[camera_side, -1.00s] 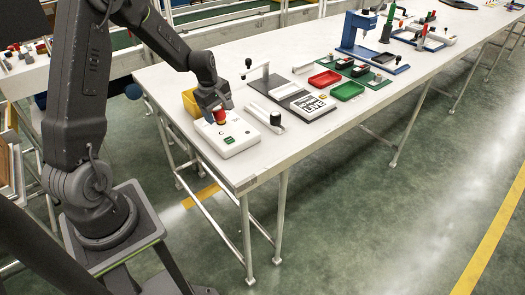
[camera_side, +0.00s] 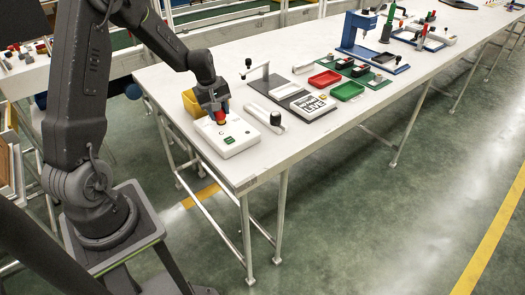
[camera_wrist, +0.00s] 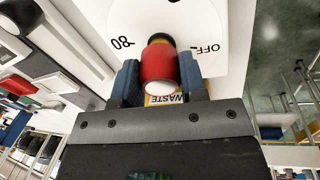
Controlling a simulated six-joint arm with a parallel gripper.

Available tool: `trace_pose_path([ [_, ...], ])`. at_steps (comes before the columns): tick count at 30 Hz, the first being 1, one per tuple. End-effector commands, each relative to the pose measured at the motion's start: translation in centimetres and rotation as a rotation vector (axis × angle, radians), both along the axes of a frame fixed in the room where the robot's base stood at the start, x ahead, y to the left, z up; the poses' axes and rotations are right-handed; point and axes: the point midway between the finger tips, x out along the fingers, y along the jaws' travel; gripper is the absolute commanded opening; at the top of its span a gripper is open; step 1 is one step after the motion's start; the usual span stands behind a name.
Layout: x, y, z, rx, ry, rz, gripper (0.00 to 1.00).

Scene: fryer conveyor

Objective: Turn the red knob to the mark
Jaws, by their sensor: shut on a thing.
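The red knob (camera_wrist: 159,64) stands on a white control box (camera_side: 241,140) at the near left end of the table. In the side view the red knob (camera_side: 220,117) shows just under my gripper. My gripper (camera_side: 217,109) points down over the box. In the wrist view the blue fingers of my gripper (camera_wrist: 160,82) are on both sides of the knob, shut on it. The white dial around the knob carries the prints "80" and "OFF"; a mark line cannot be made out.
A green button (camera_side: 229,140) sits on the box's front part. A yellow bin (camera_side: 192,103) is just behind the box. The table's front edge is close by.

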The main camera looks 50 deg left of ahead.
Motion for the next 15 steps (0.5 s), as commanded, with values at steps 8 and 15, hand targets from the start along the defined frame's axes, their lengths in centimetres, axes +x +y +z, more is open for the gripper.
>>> trace_pose_path([
  [8,-0.07,-0.26,-0.02,-0.007,0.004,-0.317,0.17],
  [15,-0.12,-0.35,-0.06,-0.008,0.006,-0.379,0.17],
])
